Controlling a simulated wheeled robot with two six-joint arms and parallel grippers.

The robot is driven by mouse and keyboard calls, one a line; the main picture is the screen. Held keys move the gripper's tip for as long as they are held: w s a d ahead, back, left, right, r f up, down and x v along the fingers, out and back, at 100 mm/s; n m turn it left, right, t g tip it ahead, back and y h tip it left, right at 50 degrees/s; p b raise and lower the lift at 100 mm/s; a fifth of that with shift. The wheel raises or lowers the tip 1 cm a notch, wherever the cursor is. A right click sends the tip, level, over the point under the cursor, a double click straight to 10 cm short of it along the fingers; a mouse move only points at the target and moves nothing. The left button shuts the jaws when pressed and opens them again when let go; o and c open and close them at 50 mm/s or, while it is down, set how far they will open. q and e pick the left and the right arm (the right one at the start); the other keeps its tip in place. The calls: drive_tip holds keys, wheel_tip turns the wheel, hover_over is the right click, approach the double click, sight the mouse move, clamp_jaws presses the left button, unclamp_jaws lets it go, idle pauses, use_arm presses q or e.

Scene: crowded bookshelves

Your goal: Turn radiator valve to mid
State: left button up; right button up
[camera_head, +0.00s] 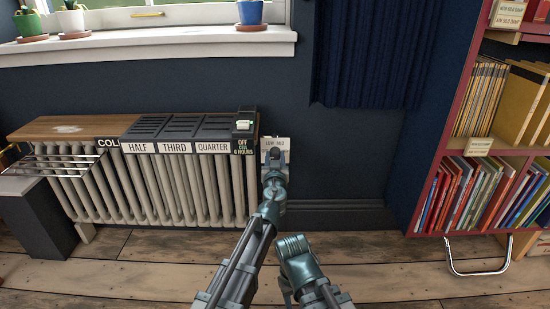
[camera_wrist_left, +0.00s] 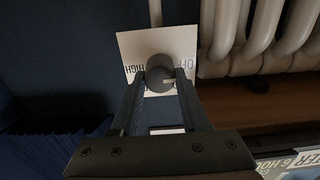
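The radiator valve is a dark round knob (camera_wrist_left: 160,75) on a white plate (camera_wrist_left: 128,50). In the left wrist view the plate reads HIGH and OFF, and in the head view the visible top of the plate (camera_head: 283,142) reads LOW and MID. My left gripper (camera_wrist_left: 160,80) has one finger on each side of the knob, at its tips. I see no clear gap at the knob, but cannot tell whether the fingers press on it. In the head view my left wrist and gripper (camera_head: 275,158) cover most of the knob and the lower plate. The knob's pointing direction is unclear.
A cream radiator (camera_head: 180,187) stands just left of the plate, with a labelled dark cover on top. A dark curtain (camera_head: 365,60) hangs above right. A red bookshelf (camera_head: 423,200) stands at the right. Wall and floor between plate and bookshelf are clear.

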use_arm(q)
clamp_jaws()
drive_tip(key=shift+m, duration=0.3)
drive_tip(key=m, duration=0.4)
drive_tip(key=shift+m, duration=0.4)
drive_tip(key=m, duration=0.6)
drive_tip(key=shift+d+f, duration=0.1)
drive_tip(key=shift+d, duration=0.05)
drive_tip(key=m, duration=0.6)
drive_tip(key=shift+f+m, duration=0.1)
drive_tip(key=shift+m, duration=0.2)
drive_tip(key=m, duration=0.5)
drive_tip(key=shift+f+m+b, duration=0.1)
drive_tip(key=shift+m+b, duration=0.2)
